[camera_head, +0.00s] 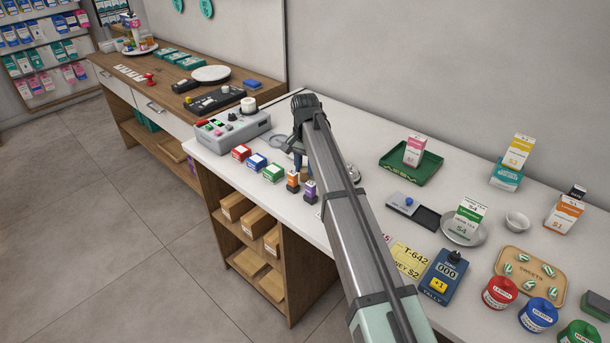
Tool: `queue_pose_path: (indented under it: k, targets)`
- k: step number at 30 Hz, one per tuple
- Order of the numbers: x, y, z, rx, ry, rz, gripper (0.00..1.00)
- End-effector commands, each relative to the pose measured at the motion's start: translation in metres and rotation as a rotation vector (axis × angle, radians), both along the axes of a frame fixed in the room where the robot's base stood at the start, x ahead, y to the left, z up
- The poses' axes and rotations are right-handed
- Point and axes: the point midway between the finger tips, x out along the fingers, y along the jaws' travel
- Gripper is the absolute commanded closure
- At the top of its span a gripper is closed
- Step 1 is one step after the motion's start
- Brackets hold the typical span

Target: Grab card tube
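I cannot pick out a card tube with certainty. A small white cylinder (248,104) stands at the back of the grey device on the white counter. Two small dark bottles, one with an orange label (293,182) and one with a purple label (310,191), stand near the counter's front edge. My arm reaches in from the bottom right. My gripper (298,168) points down over the counter, just behind the bottles and to the right of the grey device. Its fingers are small and dark, so their opening and any grip are unclear. My arm hides part of the counter.
The grey device (232,132) stands at the counter's left end. Red, blue and green small boxes (257,163) line the front edge. A green tray (411,168), a metal dish (456,232) and a blue tally counter (443,278) stand right of my arm. A wooden counter (150,88) is behind left.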

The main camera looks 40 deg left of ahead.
Motion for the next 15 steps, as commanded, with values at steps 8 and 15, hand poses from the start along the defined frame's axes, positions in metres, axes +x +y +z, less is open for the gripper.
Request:
queue_pose_path:
  k: [8,15]
  targets:
    - [0.0,0.0,0.0001,0.0,0.0,0.0,0.95]
    - [0.0001,0.0,0.0013,0.0,0.0,0.0,0.95]
